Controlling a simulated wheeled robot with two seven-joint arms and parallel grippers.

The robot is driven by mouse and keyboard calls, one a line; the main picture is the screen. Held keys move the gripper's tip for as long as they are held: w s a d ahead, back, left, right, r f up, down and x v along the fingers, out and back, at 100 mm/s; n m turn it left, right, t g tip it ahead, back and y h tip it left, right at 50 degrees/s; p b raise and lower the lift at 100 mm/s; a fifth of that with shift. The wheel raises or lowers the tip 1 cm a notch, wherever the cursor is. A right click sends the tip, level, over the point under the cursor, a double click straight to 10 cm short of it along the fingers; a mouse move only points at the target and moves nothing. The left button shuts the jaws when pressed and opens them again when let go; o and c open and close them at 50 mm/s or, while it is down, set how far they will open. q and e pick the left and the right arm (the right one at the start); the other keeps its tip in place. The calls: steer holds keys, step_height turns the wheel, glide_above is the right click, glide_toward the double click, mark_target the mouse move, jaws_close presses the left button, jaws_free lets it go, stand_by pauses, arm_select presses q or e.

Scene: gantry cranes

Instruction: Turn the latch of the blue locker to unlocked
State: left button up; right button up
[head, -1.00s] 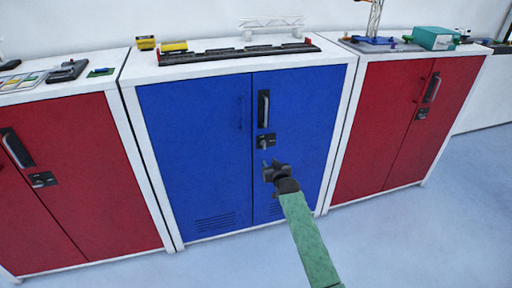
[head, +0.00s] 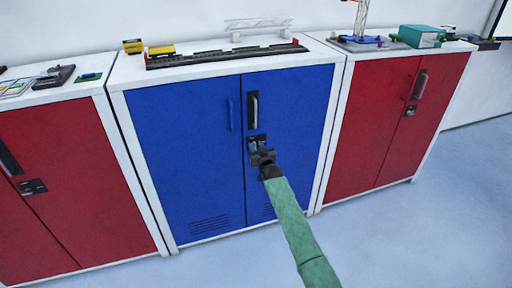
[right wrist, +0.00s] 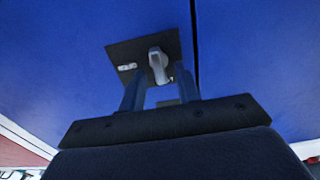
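The blue locker (head: 186,155) stands in the middle with both doors shut. Its latch (right wrist: 158,64) is a grey knob on a dark plate (right wrist: 126,52), beside the gap between the doors. In the head view my gripper partly hides the latch plate (head: 257,141). My right gripper (head: 260,154) is at the latch; in the right wrist view its two fingers (right wrist: 160,84) are apart, with the knob between or just beyond their tips. I cannot tell whether they touch it. My left gripper is not in view.
A black handle (head: 253,110) sits just above the latch. Red lockers stand to the left (head: 75,180) and right (head: 370,125). Model trains and track (head: 225,54) lie on top of the blue locker. The floor (head: 400,225) in front is clear.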

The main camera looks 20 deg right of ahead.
steer(key=shift+w, duration=0.2)
jaws_close()
